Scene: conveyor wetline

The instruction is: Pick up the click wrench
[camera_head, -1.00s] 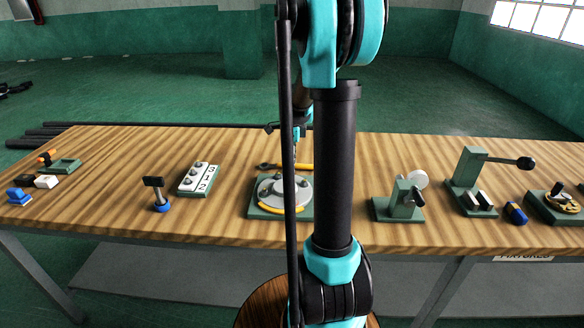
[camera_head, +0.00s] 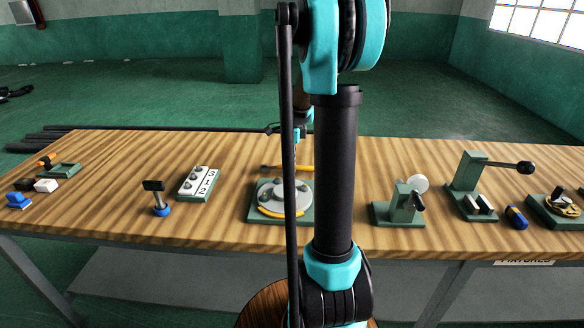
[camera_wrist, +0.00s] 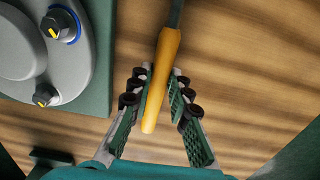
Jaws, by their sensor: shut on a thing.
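The click wrench has a yellow-orange handle (camera_wrist: 161,84) and a dark shaft that runs off the top of the wrist view. My gripper (camera_wrist: 162,78) is shut on the handle, with one finger on each side of it. The wood tabletop is just behind; I cannot tell whether the wrench touches it. In the head view the wrench's handle (camera_head: 304,168) shows behind the round dial fixture, partly hidden by my arm. My fingers are hidden there.
The dial fixture (camera_head: 264,211) on its green base is close beside the wrench. A numbered block (camera_head: 206,183) and a black-topped stamp (camera_head: 155,197) stand left. Green fixtures (camera_head: 400,213) stand right. Bare tabletop (camera_head: 110,205) lies at the left.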

